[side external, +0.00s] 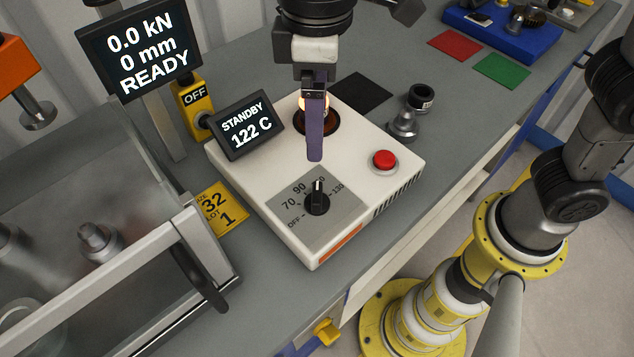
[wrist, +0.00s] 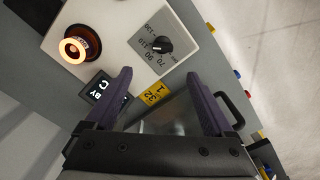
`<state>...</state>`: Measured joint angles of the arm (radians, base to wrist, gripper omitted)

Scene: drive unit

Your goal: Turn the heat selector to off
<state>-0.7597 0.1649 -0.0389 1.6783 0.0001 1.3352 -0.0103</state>
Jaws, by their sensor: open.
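The heat selector (side external: 317,201) is a black knob with a pale pointer line on a grey dial plate, on top of the white heater box (side external: 257,185). The dial has OFF, 70, 90, a partly hidden mark and 130. In the side view the pointer is up, between 90 and 130. The knob also shows in the wrist view (wrist: 162,45). My gripper (side external: 315,150) is above the box, behind the knob in the side view and apart from it. In the wrist view my gripper (wrist: 155,98) has its fingers wide apart with nothing between them.
A display (side external: 246,127) reads STANDBY 122 C. A glowing ring (wrist: 74,49) sits in the heater's round opening. A red button (side external: 383,159) is right of the dial. A press with a clear guard (side external: 90,190) stands left, with a yellow card (side external: 218,207) between.

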